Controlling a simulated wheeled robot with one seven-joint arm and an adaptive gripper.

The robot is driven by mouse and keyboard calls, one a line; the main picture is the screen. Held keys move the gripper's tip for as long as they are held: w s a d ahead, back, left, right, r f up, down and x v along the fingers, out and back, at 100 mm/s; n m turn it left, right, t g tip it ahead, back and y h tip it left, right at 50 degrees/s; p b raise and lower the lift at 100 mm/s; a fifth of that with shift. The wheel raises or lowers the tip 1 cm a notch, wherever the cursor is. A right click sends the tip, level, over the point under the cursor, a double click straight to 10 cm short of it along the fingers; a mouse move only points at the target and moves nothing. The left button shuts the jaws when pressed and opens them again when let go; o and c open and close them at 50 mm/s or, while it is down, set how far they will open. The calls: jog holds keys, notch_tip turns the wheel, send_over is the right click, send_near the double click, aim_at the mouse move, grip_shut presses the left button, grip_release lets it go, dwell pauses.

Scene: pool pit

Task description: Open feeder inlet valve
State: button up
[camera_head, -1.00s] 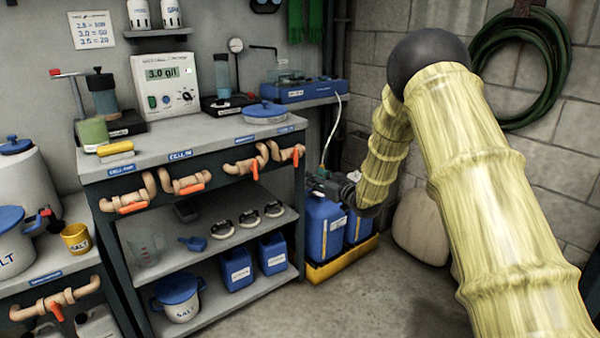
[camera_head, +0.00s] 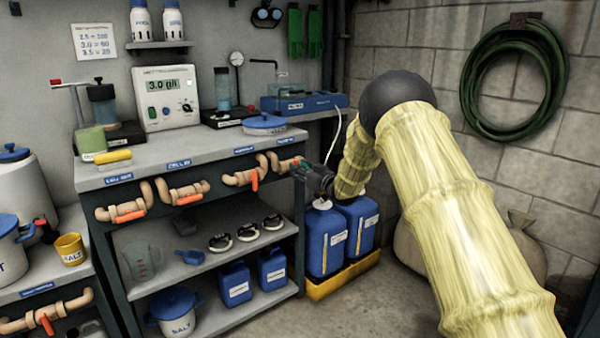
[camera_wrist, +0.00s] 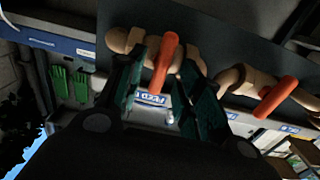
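The rightmost valve on the bench front has an orange lever (camera_head: 297,161) on a beige pipe, below a blue label I cannot read clearly in the head view. In the wrist view the picture is turned over; a blue label (camera_wrist: 150,98) seems to begin "FEED", and the lever (camera_wrist: 164,62) stands across its pipe. My gripper (camera_head: 316,178) is just right of this valve. In the wrist view my gripper (camera_wrist: 165,100) is open, its two green fingers spread with the lever showing between and beyond them. I cannot tell if they touch it.
A neighbouring valve lever (camera_head: 254,181) hangs down to the left. Two more valves, one with lever (camera_head: 130,216), sit further left. Blue canisters (camera_head: 325,240) in a yellow tray (camera_head: 345,278) stand below my gripper. A hose (camera_head: 470,90) hangs on the wall.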

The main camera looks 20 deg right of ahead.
jog(key=shift+w+a, duration=0.15)
jog(key=shift+w, duration=0.3)
grip_shut()
